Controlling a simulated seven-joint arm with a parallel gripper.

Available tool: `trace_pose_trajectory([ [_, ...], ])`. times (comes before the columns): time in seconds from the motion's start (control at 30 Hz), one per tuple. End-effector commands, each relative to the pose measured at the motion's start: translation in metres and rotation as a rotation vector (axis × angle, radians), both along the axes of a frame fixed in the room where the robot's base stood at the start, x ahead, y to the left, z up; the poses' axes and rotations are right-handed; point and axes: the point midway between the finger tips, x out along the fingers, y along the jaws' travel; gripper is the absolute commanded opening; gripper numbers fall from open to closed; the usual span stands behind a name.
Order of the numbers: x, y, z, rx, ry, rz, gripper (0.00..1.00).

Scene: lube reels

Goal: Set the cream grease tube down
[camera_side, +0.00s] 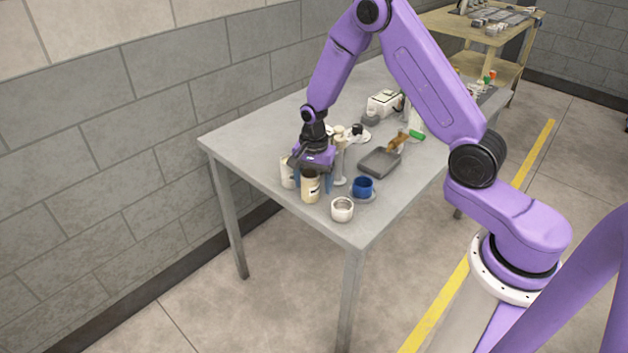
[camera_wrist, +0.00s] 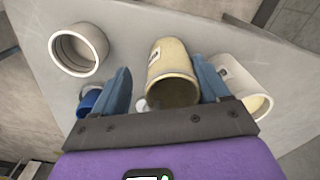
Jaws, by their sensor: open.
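The cream grease tube (camera_side: 311,188) has a dark label mark and appears to stand upright on the grey table near its front left corner. In the wrist view the cream tube (camera_wrist: 172,58) lies between the two blue fingers, its round dark opening toward the camera. My gripper (camera_side: 313,181) points down over it, with a finger on either side. In the wrist view my gripper (camera_wrist: 163,75) is open, with a visible gap at the left finger; contact at the right finger is hard to tell.
A second pale tube (camera_side: 288,172) stands close beside my gripper, also near the right finger in the wrist view (camera_wrist: 240,85). A white cup (camera_side: 342,209) and blue cup (camera_side: 362,186) stand nearby. A grey tray (camera_side: 380,163) and pale posts (camera_side: 340,160) are behind. The table's left end is clear.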

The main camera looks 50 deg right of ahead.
Motion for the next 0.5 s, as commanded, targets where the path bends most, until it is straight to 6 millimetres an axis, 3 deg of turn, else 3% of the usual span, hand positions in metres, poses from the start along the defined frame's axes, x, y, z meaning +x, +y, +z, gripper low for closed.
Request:
trace_pose_trajectory([
  [0.27,0.001,0.0,0.007,0.0,-0.003,0.0,0.74],
  [0.5,0.001,0.0,0.043,0.0,-0.006,-0.002,0.74],
])
